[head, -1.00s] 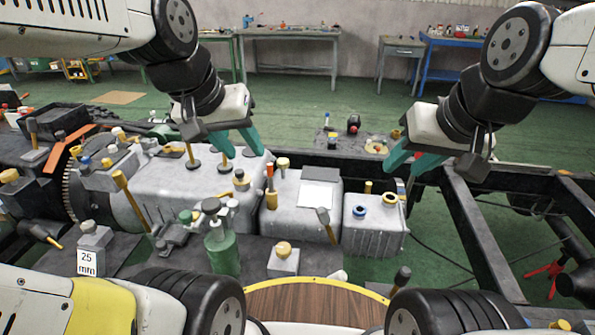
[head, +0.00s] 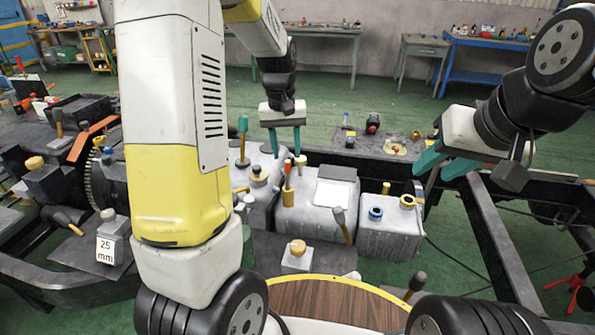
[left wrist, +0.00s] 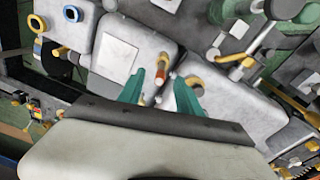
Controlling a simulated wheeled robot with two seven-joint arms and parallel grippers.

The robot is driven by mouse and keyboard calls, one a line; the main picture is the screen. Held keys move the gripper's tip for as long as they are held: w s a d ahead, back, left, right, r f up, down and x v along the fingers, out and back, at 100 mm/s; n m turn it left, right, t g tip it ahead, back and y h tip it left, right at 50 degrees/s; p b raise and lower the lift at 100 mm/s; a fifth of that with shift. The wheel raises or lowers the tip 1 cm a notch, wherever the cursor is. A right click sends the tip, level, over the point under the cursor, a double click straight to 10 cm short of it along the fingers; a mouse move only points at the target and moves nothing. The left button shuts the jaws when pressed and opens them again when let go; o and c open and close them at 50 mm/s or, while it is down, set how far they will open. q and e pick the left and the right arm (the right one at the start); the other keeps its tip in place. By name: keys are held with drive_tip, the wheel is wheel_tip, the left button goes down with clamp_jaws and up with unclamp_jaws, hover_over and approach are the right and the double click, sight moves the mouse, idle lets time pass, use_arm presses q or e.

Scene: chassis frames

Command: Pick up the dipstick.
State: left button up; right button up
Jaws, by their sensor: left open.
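The slim stick with an orange upper part (head: 288,167), which looks like the dipstick, stands upright in a yellow collar between the grey housings. My left gripper (head: 287,152) is open just above it, fingers pointing down.
A teal-handled rod (head: 243,126) stands left of my left gripper. The tank (head: 392,238) has blue and yellow rings. Open green floor lies behind the chassis.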

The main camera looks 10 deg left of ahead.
use_arm(q)
hover_over(288, 179)
drive_tip(key=w, duration=0.1)
drive_tip(key=shift+g+y, duration=0.3)
drive_tip(key=shift+g, duration=0.1)
wheel_tip(288, 179, down, 4)
drive_tip(key=shift+f, duration=0.1)
wheel_tip(288, 179, down, 8)
drive_tip(key=shift+a+r, duration=0.1)
clamp_jaws()
